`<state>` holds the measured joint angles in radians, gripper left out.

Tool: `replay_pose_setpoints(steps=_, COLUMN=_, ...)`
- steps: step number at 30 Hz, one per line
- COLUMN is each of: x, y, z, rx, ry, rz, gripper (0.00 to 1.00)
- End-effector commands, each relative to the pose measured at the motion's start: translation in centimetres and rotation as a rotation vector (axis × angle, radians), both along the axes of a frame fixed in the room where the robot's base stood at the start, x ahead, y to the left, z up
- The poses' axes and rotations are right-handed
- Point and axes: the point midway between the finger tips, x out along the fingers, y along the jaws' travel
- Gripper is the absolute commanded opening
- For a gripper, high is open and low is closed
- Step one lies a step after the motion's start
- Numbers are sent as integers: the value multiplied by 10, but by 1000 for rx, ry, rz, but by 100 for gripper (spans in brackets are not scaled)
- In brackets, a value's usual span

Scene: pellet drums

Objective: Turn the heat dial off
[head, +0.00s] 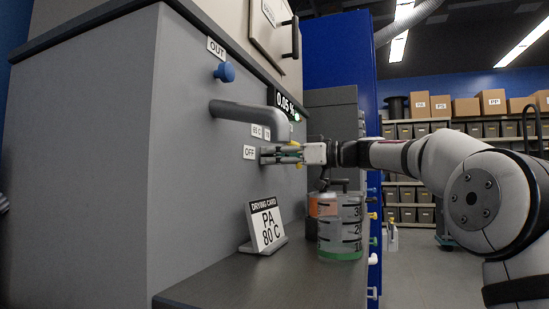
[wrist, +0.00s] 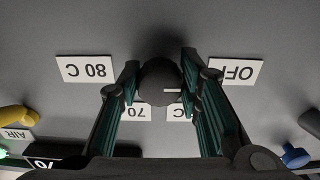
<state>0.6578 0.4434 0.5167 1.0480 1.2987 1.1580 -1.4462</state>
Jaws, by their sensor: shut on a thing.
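The heat dial (wrist: 160,80) is a dark round knob with a short white mark on the right part of its face, in the wrist view. The fingers of my gripper (wrist: 158,84) are shut on the dial from both sides. In the head view my gripper (head: 280,154) reaches the grey panel from the right and hides the dial. The upside-down OFF label (wrist: 236,71) is right of the dial in the wrist view, and the 80 C label (wrist: 87,69) is left. The 70 label (wrist: 137,113) and another partly hidden label (wrist: 180,112) are below it.
A grey pipe (head: 243,112) juts out just above my gripper, below a blue knob (head: 225,72) marked OUT. A drying card (head: 265,227) reading PA 80 C and a clear graduated jar (head: 340,235) stand on the ledge (head: 225,284) below. A yellow knob (wrist: 18,118) is near the AIR label.

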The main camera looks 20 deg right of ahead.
Motion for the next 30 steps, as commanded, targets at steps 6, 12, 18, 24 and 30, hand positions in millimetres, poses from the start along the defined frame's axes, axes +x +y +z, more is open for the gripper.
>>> replay_pose_setpoints(steps=6, x=0, y=0, z=-1, rx=-1, ry=2, rz=0, gripper=52)
replay_pose_setpoints(steps=12, x=0, y=0, z=0, rx=0, ry=1, rz=0, gripper=52)
replay_pose_setpoints(steps=18, x=-10, y=-15, z=0, rx=-1, ry=1, rz=-3, gripper=52)
replay_pose_setpoints(steps=24, x=-33, y=-48, z=0, rx=0, ry=1, rz=-5, gripper=52)
replay_pose_setpoints(steps=30, x=-55, y=-77, z=0, rx=-1, ry=1, rz=-3, gripper=52)
